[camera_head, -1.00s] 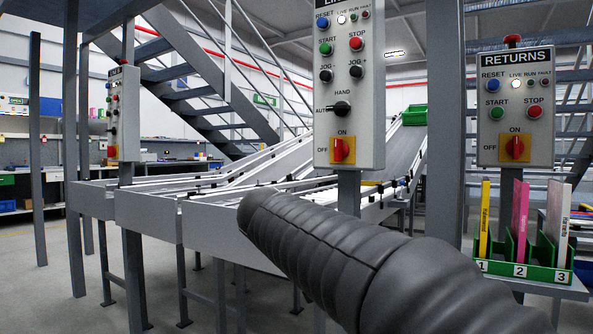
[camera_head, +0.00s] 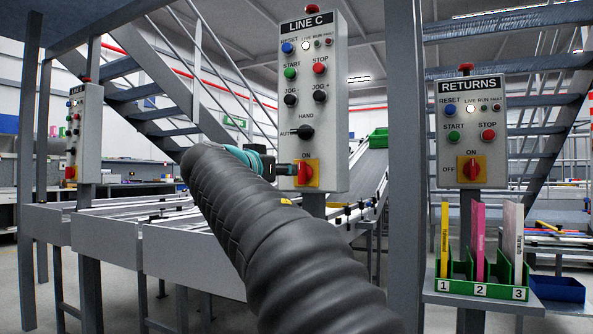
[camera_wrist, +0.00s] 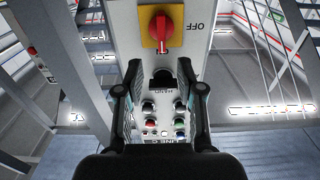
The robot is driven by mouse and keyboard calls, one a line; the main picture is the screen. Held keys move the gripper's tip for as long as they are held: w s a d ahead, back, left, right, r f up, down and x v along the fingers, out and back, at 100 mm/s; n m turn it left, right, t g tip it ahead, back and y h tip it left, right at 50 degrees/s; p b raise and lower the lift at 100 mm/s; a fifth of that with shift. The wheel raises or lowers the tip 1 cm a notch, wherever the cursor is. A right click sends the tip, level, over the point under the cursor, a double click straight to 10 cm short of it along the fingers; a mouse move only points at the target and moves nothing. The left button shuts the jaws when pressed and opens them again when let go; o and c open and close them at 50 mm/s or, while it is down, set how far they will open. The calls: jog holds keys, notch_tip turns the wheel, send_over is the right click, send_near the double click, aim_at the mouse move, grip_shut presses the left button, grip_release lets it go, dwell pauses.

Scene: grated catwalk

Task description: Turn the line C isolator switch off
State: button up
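The LINE C panel (camera_head: 325,90) stands upright in the middle of the head view. Its isolator switch (camera_head: 304,174) is a red handle on a yellow plate at the panel's bottom. In the wrist view the isolator switch (camera_wrist: 161,32) appears upside down at the top, its handle in line with ON. OFF is printed to its right there. My gripper (camera_head: 286,169) is in front of the panel's lower left, beside the isolator. The wrist view shows my gripper (camera_wrist: 160,91) open, two fingers apart with nothing gripped. The isolator lies beyond the fingertips. Contact cannot be told.
A black AUTO/HAND selector (camera_wrist: 161,77) shows between the fingers. The RETURNS panel (camera_head: 470,130) has a similar isolator. A grey post (camera_head: 405,150) stands between the panels. A green rack (camera_head: 482,290) with files is at lower right. Conveyors (camera_head: 150,230) run behind.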

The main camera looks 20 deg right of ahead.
aim_at(300, 170)
jog(key=p+x, duration=0.1)
jog(key=x, duration=0.9)
jog(key=shift+a, duration=0.1)
grip_shut()
jog(key=shift+a, duration=0.2)
